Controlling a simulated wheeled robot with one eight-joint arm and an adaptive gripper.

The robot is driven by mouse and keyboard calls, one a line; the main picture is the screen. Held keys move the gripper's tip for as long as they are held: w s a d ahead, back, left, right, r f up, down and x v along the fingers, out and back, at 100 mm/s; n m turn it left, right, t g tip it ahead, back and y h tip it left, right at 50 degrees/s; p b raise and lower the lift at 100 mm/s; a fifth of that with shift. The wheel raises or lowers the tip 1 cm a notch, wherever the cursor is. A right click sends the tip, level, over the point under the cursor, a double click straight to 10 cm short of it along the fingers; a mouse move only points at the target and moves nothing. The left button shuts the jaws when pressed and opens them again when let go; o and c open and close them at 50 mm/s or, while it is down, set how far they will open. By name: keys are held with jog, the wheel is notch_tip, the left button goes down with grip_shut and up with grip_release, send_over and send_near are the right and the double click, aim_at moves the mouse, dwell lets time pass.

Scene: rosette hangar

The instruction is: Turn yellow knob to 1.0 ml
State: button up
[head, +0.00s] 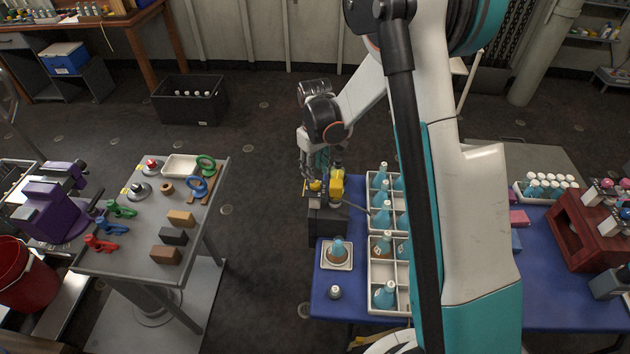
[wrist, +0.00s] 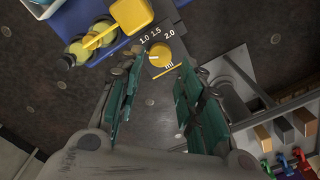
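The yellow knob (wrist: 166,54) sits on a dark panel (wrist: 150,69) with the printed labels 1.0, 1.5 and 2.0 along one side. A small pale mark shows at the knob's left edge in the wrist view, nearest the 1.0 label; its exact setting is too small to tell. A yellow block (wrist: 130,15) stands beside the knob. My gripper (wrist: 154,82) is open and empty, its teal-padded fingers apart, with the knob beyond and between their tips. In the head view my gripper (head: 314,176) is at the dark dispenser (head: 326,224), partly hiding the knob.
A flask sits on a square white-rimmed plate (head: 326,265) in front. A grey table (head: 128,252) with coloured tools stands left, across open floor.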

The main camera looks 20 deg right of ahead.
aim_at(315, 184)
notch_tip(315, 184, down, 6)
jog(key=shift+r, duration=0.15)
jog(key=shift+c, duration=0.3)
jog(key=c, duration=0.7)
